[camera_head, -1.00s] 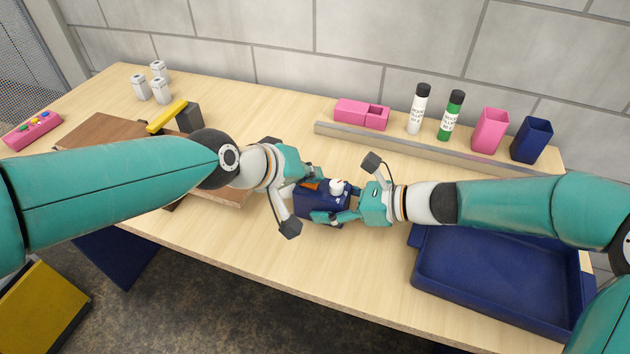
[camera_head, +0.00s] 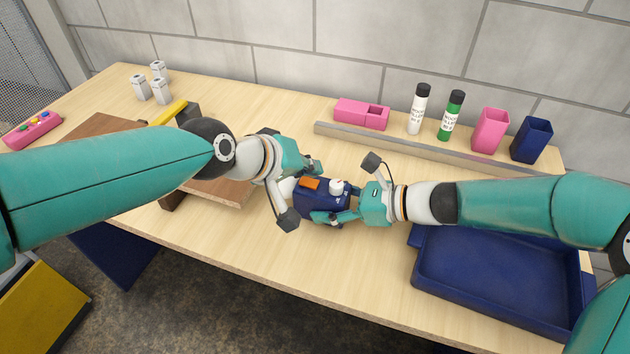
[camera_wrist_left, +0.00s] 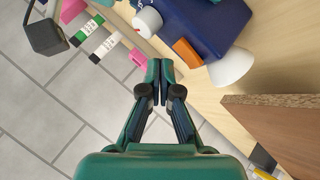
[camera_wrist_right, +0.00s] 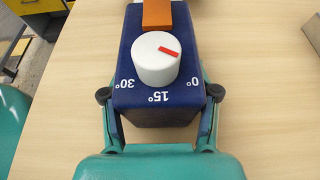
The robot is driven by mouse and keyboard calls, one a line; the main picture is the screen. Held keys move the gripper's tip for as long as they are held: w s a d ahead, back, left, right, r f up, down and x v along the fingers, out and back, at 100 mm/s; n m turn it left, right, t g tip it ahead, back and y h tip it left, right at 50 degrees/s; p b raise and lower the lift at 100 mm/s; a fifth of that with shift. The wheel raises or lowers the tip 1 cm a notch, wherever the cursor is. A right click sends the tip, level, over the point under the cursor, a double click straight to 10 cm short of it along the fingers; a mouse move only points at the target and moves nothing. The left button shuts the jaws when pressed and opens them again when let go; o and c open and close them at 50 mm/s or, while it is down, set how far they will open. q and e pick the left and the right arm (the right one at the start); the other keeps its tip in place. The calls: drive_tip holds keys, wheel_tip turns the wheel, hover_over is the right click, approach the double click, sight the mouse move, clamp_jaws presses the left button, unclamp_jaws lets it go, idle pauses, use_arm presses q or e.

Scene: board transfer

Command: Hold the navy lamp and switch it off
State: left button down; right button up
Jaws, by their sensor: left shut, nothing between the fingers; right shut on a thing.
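The navy lamp (camera_head: 318,202) is a box with an orange switch (camera_head: 310,183), a white dial (camera_head: 337,187) and a white cone (camera_head: 288,187) at its left end. My right gripper (camera_wrist_right: 160,112) is shut on the lamp's right end, its fingers along both sides. In the right wrist view the dial's red mark points right, nearest the 0° label. My left gripper (camera_head: 315,168) is shut and empty, just behind the lamp and apart from the orange switch. The left wrist view shows its closed fingertips (camera_wrist_left: 160,70) beside the lamp. I cannot tell which way the switch is set.
A brown board (camera_head: 222,191) lies left of the lamp. A grey rail (camera_head: 395,143) runs behind it. A navy tray (camera_head: 490,282) lies at the front right. Two bottles, pink and navy cups (camera_head: 531,140) and a pink box (camera_head: 361,114) stand at the back.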

sight(307, 183)
use_arm(q)
drive_tip(key=shift+w+a+r, duration=0.1)
drive_tip(key=shift+a+r, duration=0.05)
drive_tip(key=shift+r, duration=1.1)
drive_tip(key=shift+a+r, duration=0.15)
drive_tip(key=shift+r, duration=1.1)
use_arm(e)
drive_tip(key=o, duration=1.4)
